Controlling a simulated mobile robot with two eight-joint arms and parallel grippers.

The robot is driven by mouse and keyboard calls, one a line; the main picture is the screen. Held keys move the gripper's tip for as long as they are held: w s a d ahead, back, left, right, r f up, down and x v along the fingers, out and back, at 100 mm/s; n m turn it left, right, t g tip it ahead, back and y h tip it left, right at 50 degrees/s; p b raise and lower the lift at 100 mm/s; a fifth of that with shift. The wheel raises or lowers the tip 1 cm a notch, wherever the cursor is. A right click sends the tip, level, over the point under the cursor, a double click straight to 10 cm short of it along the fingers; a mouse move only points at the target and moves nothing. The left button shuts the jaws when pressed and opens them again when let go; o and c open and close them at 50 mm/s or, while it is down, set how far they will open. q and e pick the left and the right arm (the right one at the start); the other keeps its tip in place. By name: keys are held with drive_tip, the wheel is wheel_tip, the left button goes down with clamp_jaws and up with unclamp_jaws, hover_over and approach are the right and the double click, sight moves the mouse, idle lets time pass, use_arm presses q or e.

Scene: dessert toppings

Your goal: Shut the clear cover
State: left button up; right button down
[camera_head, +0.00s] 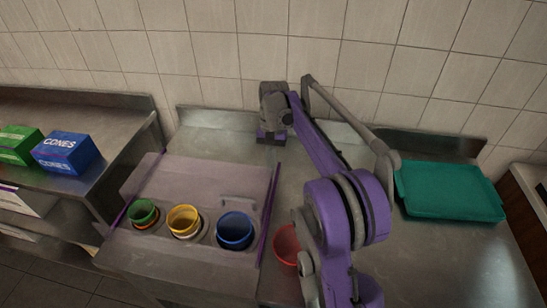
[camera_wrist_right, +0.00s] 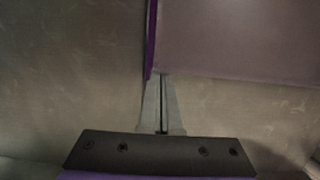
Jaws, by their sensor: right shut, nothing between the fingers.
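The clear cover (camera_head: 195,178) is a pale, see-through panel at the toppings station, with purple strips along its sides. Green (camera_head: 142,212), yellow (camera_head: 183,220) and blue (camera_head: 235,229) cups sit in the front row of the station. I cannot tell how far the panel reaches over them. My right gripper (camera_wrist_right: 162,104) is shut and empty. In the head view it is behind the station's back right corner, apart from the cups. In the right wrist view the cover (camera_wrist_right: 240,40) and its purple edge lie just beyond the fingertips; contact is unclear. My left gripper is out of view.
A red bowl (camera_head: 287,246) stands right of the station, partly hidden by my right arm. A teal tray (camera_head: 450,190) lies on the counter at the right. Green (camera_head: 18,146) and blue (camera_head: 68,153) boxes stand at the left. A tiled wall (camera_head: 200,50) bounds the back.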

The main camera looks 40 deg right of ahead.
sight(264, 189)
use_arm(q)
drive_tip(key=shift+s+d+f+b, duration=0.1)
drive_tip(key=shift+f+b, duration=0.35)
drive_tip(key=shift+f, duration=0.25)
use_arm(e)
drive_tip(key=s+a, duration=0.6)
drive_tip(key=a, duration=0.1)
drive_tip(key=shift+s+a, duration=0.3)
drive_tip(key=shift+s, duration=0.05)
